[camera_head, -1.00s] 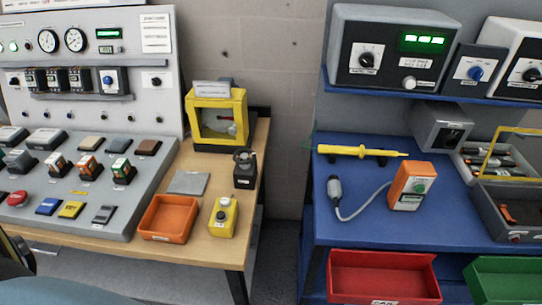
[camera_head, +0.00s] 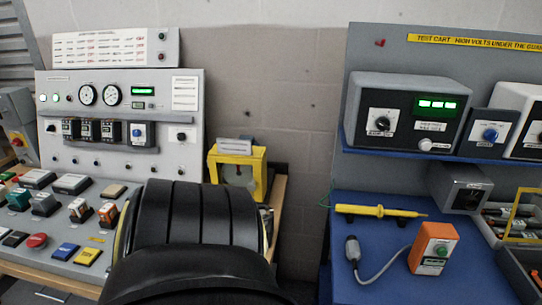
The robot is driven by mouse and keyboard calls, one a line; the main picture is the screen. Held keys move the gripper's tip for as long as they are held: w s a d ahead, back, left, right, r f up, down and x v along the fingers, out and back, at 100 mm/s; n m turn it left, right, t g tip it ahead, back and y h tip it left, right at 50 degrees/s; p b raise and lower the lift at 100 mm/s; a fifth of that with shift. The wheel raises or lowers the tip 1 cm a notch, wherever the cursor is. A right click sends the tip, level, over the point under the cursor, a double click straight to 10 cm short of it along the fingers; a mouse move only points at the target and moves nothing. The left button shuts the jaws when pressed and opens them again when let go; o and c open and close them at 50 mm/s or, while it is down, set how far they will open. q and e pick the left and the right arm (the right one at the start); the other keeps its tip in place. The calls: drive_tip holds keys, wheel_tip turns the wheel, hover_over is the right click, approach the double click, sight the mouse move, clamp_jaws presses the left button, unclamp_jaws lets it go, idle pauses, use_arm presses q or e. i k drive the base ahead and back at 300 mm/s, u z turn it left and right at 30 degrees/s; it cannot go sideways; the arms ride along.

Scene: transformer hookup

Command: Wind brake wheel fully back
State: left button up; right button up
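I cannot make out a brake wheel for certain in the head view. A large black ribbed arm link of mine fills the lower middle and covers most of the wooden bench. The small black device seen on that bench earlier is hidden behind it. The yellow-framed box (camera_head: 262,172) on the bench shows above the link, with a white label on top. A grey box (camera_head: 20,115) with a red part stands at the far left edge, partly cut off. Neither of my grippers is in view.
The control desk (camera_head: 105,255) with buttons, gauges and switches is at left. The blue test cart (camera_head: 380,285) at right holds a yellow probe (camera_head: 380,211), an orange handheld box (camera_head: 433,248) and a grey instrument (camera_head: 462,188). A gap lies between bench and cart.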

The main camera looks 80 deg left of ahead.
sight(263, 212)
drive_tip(key=k, duration=1)
drive_tip(key=u, duration=1.2)
drive_tip(key=i, duration=0.3)
drive_tip(key=z, duration=0.05)
